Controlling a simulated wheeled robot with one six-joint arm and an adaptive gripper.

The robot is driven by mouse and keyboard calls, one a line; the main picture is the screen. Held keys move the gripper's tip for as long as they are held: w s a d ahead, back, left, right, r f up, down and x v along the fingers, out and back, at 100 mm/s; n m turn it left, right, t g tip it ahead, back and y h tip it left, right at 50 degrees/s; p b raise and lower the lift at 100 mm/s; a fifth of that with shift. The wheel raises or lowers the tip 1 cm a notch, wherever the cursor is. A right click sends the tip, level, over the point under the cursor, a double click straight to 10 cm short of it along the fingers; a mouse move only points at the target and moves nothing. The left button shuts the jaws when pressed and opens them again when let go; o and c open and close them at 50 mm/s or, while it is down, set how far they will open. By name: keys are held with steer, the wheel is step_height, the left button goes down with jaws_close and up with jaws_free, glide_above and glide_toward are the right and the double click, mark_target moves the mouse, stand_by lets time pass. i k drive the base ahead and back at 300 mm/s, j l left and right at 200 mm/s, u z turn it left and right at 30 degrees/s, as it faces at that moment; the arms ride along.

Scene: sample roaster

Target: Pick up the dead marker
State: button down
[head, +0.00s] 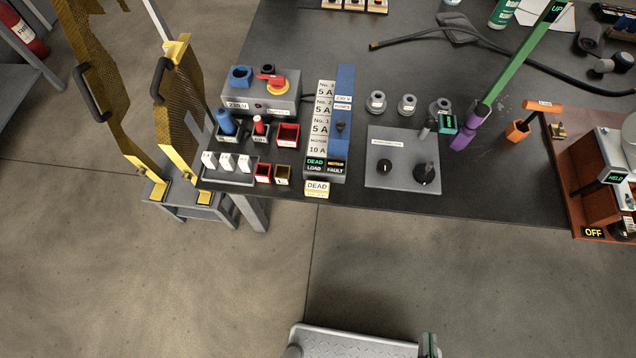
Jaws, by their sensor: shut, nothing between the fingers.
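A small block with a white and yellow face lettered DEAD (317,188) is at the front edge of the dark bench (480,205). It sits just in front of the fuse panel (323,105). A green DEAD sign (315,161) is lit on that panel, right behind the block. My gripper cannot be made out in the head view. A small dark part at the bottom edge is cut off, and I cannot tell what it is.
Left of the block are small red and brown boxes (263,173) and white switches (227,161). A grey knob plate (402,160) lies to its right. Yellow mesh guards (180,120) stand at the left. The floor before the bench (400,260) is clear.

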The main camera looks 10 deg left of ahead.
mark_target(314, 188)
steer(key=j+z, duration=0.2)
steer(key=j, duration=0.95)
steer(key=j+z, duration=0.15)
steer(key=j, duration=1)
steer(key=j+z, duration=0.2)
steer(key=j, duration=0.95)
